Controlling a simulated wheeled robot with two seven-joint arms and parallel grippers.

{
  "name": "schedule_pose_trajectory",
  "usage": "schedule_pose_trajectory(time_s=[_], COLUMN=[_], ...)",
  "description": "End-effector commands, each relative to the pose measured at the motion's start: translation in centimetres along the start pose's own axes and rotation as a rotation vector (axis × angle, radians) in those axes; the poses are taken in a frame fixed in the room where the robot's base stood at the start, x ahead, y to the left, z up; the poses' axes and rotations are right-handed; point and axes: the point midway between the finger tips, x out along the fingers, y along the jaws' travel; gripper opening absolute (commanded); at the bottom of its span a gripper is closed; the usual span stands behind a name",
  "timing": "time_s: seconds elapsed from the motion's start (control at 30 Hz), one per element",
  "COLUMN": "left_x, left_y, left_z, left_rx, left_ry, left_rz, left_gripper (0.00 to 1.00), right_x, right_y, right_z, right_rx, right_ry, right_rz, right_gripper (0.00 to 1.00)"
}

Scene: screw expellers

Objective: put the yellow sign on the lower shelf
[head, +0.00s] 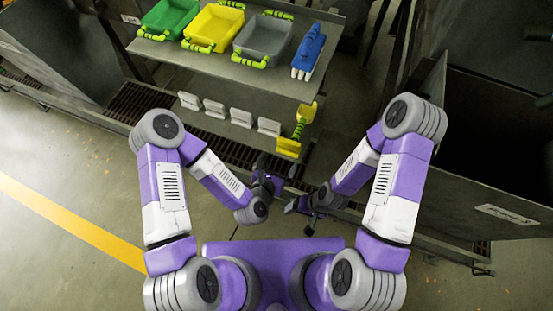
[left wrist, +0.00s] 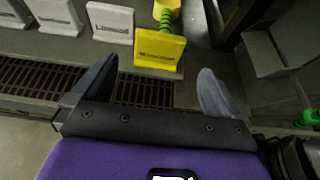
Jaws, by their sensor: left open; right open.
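The yellow sign (head: 288,147) stands at the right end of the row of white signs, by the front edge of the lower shelf (head: 222,127). In the left wrist view the yellow sign (left wrist: 160,50) shows its face, with dark lettering, between and beyond the fingers. My left gripper (head: 277,166) is open and empty, just in front of the sign and apart from it; its spread fingers also show in the left wrist view (left wrist: 156,68). My right gripper (head: 299,215) is open and empty, lower and to the right, close to the left one.
Several white signs (head: 214,108) stand to the left. A yellow and green piece (head: 305,114) is right behind the yellow sign. The upper shelf (head: 225,68) holds green, yellow and grey trays and a blue object (head: 309,52). A dark bin (head: 490,150) stands at right.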

Motion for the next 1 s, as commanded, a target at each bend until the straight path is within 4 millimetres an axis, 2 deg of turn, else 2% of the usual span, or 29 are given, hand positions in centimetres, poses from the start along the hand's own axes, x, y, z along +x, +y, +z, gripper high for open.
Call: schedule_pose_trajectory(time_s=[0.27,0.37,0.47,0.67,0.83,1.0], left_x=[-0.4,-0.3,-0.4,-1.4,-3.6,-6.6], left_y=[-0.2,0.0,0.2,1.3,2.7,4.3], left_z=[0.1,-0.8,-2.6,-7.8,-11.9,-15.2], left_rx=[0.023,0.126,0.343,0.921,1.371,1.739], left_ry=[0.005,0.039,0.107,0.255,0.31,0.269], left_rz=[-0.014,-0.033,-0.086,-0.306,-0.573,-0.884], left_gripper=[1.0,1.0,1.0,1.0,1.0,1.0], right_x=[-0.1,-0.1,-0.1,-0.1,-0.1,-0.1], right_y=[-0.1,0.0,0.0,-0.1,-0.1,-0.1], right_z=[0.0,0.0,0.0,0.0,0.0,0.0], right_rx=[0.0,0.0,0.0,0.0,0.0,0.0], right_ry=[0.001,0.001,0.001,0.001,0.0,0.0], right_rz=[0.0,0.0,0.0,0.0,0.0,0.0], right_gripper=[0.84,0.84,0.84,0.84,0.84,0.84])
